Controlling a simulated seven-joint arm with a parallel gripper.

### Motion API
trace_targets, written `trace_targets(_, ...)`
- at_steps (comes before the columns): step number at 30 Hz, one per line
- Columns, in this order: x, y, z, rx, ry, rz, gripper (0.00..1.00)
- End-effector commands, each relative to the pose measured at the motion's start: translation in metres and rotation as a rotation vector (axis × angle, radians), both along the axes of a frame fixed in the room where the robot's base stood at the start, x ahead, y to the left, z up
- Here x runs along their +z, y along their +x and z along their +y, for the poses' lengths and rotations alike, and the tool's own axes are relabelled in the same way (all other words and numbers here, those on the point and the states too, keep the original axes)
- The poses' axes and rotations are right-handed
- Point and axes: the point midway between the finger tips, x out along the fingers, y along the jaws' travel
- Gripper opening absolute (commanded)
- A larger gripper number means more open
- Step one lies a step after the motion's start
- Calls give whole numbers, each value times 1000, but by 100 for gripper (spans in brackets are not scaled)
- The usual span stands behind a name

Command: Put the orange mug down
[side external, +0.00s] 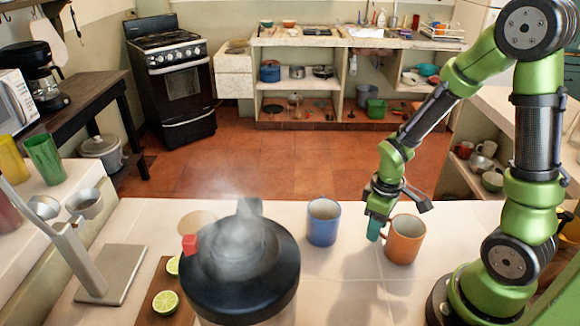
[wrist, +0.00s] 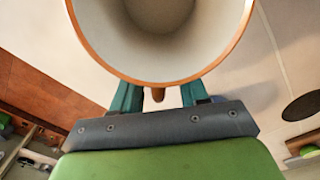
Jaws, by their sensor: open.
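The orange mug (side external: 407,242) stands upright on the pale tiled counter in the side view, and looks to be resting on it. In the wrist view, the open mouth of the orange mug (wrist: 108,48) fills the top, pale inside with an orange rim. My gripper (side external: 374,230) is at the mug's left side, by its handle. In the wrist view the teal fingers of my gripper (wrist: 159,95) are apart, one on each side of the handle. I cannot tell whether either finger touches it.
A blue mug (side external: 322,222) stands to the left of the orange mug. A steaming dark kettle (side external: 240,262) is at the front, beside a board with cut limes (side external: 165,303). A metal stand (side external: 92,262) is at far left. Counter in front of the mugs is clear.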

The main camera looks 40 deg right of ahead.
Motion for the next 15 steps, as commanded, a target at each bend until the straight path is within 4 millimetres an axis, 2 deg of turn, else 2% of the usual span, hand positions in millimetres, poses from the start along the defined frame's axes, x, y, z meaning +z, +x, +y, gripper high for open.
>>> trace_targets(1, 0, 0, 0, 0, 0, 0, 39)
trace_targets(9, 0, 0, 0, 0, 0, 0, 0)
trace_targets(15, 0, 0, 0, 0, 0, 0, 0)
